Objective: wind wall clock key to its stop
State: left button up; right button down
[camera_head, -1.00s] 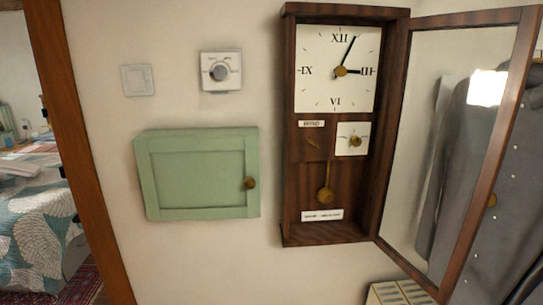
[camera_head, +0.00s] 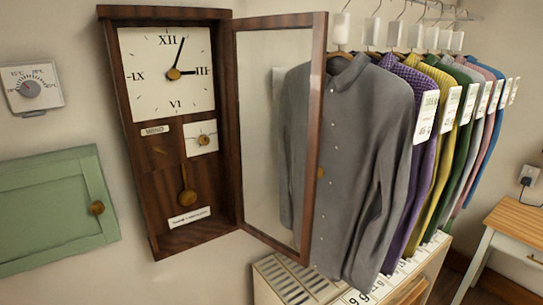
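The wall clock (camera_head: 148,185) hangs on the wall at the left of the head view, a tall dark wood case. Its glazed door (camera_head: 317,150) stands open to the right. The white dial (camera_head: 150,92) has Roman numerals; one hand points just past XII, the other at III. Below it a small white plate carries the brass winding key or knob (camera_head: 203,139), beside a label (camera_head: 155,130) that seems to read "WIND". A brass pendulum (camera_head: 187,196) hangs lower, above another label (camera_head: 189,217) too small to read. Neither gripper is in view.
A green wall cabinet (camera_head: 50,215) and a thermostat dial (camera_head: 31,89) are at the left. Several shirts on hangers, a grey one (camera_head: 345,170) foremost, hang right behind the clock door. A low slatted unit (camera_head: 290,278) stands beneath them. A wooden table (camera_head: 515,222) is at far right.

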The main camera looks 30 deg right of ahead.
aim_at(158, 148)
jog(key=l, duration=1.05)
jog(key=k+l, duration=0.1)
jog(key=l, duration=0.95)
jog(key=k+l, duration=0.1)
jog(key=l, duration=1)
jog(key=l+u, duration=0.25)
jog(key=l, duration=0.15)
jog(key=k+l+u, duration=0.1)
jog(key=l+u, duration=0.15)
jog(key=l, duration=0.15)
jog(key=u, duration=0.65)
